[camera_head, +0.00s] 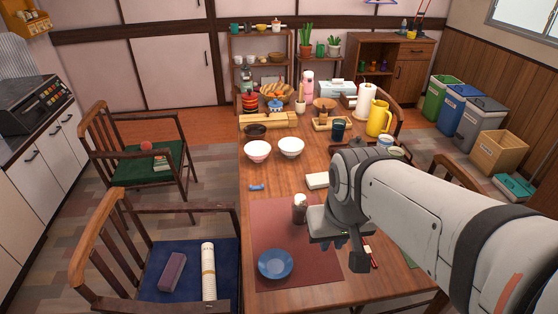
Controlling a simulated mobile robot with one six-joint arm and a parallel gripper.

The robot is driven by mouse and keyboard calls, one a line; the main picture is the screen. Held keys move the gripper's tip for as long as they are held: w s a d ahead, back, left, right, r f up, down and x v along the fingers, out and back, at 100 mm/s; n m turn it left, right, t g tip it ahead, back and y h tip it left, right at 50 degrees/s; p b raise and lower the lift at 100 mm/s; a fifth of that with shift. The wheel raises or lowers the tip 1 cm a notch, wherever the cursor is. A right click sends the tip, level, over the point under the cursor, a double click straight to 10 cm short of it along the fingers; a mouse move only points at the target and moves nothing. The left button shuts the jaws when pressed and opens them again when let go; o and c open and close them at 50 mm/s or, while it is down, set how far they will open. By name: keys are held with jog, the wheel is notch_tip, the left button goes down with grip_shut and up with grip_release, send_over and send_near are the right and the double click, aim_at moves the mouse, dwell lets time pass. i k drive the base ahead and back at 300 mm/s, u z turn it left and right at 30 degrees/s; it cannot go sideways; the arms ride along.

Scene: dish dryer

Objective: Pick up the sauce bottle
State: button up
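A small bottle or jar (299,208), pale at the top and dark lower down, stands upright on the reddish-brown placemat (275,230), just left of my gripper. It may be the sauce bottle, but no label can be read. My gripper (338,250) hangs above the right part of the placemat, apart from this bottle as far as I can see. One dark finger shows; the other is hard to make out, so its opening is unclear. A pink bottle (308,84) stands at the far end of the table.
A blue plate (276,264) lies on the placemat. A yellow jug (379,119) and a dark cup (338,131) stand at the back right. Chairs flank the wooden table (227,190).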

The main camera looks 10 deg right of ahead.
aim_at(299, 207)
jog(key=u, duration=0.05)
jog(key=k, duration=0.55)
jog(key=z, duration=2.2)
jog(key=k, duration=1.1)
jog(key=u, duration=1.5)
jog(key=i, duration=1)
jog(key=u, duration=0.05)
